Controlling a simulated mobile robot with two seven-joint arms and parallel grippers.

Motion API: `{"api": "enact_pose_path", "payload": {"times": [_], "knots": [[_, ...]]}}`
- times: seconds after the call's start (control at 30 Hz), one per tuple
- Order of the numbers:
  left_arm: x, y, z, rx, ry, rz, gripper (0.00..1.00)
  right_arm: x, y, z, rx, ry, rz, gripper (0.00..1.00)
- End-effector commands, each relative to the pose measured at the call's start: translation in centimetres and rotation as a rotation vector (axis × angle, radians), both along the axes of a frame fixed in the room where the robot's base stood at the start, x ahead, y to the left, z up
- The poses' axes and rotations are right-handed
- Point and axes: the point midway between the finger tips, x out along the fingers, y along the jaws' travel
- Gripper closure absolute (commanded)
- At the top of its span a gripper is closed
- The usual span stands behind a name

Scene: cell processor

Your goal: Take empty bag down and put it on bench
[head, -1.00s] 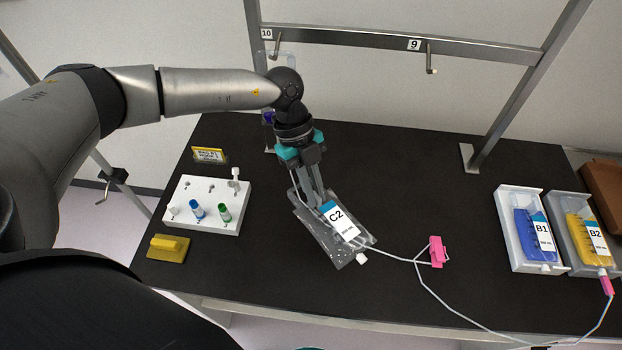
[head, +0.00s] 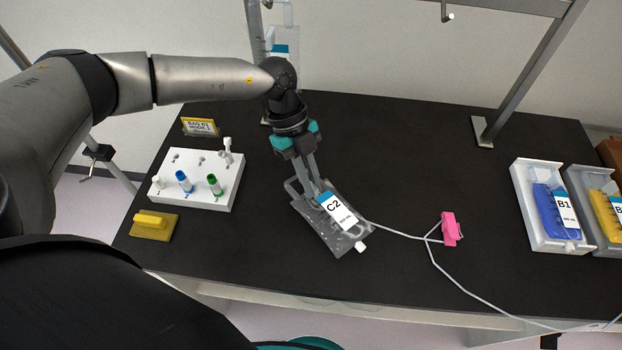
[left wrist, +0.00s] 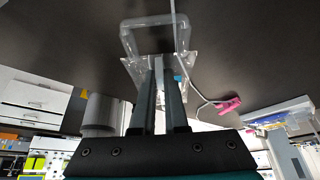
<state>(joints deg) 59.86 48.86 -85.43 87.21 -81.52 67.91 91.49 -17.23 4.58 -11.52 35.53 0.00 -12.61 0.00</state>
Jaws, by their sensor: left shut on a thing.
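The clear empty bag labelled C2 (head: 336,226) is tilted low over or on the black bench (head: 420,170), in the middle of the head view; I cannot tell whether it touches the bench. My left gripper (head: 318,194) is shut on the bag's upper end. In the left wrist view the bag's clear loop (left wrist: 155,22) shows beyond the fingers (left wrist: 160,75). A thin tube runs from the bag to a pink clamp (head: 451,229) and on to the right. My right gripper is not in view.
A white block (head: 200,180) with blue and green caps and a yellow piece (head: 155,223) stand at left. White tray B1 (head: 548,207) and grey tray B2 (head: 598,210) are at right. Another bag (head: 283,50) hangs at the rack. The bench behind the bag is clear.

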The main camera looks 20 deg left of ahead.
Motion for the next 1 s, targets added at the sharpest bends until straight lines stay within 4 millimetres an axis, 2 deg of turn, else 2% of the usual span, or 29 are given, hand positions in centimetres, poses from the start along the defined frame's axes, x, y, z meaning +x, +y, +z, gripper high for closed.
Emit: {"api": "enact_pose_path", "payload": {"times": [0.13, 0.47, 0.5, 0.8, 1.0], "knots": [[0.02, -0.05, -1.31, -0.001, 0.0, 0.0, 1.0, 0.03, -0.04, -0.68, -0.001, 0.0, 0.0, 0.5], [0.06, -0.05, -1.58, -0.001, -0.001, 0.0, 1.0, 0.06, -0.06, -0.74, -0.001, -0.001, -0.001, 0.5], [0.06, -0.05, -1.58, -0.001, -0.001, 0.0, 0.88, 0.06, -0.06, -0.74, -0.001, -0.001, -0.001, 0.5], [0.06, -0.03, -1.58, -0.001, -0.001, 0.0, 0.54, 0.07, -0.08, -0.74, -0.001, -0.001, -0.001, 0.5], [0.05, -0.02, -1.59, -0.001, -0.001, 0.0, 0.54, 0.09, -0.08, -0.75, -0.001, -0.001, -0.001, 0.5]]}}
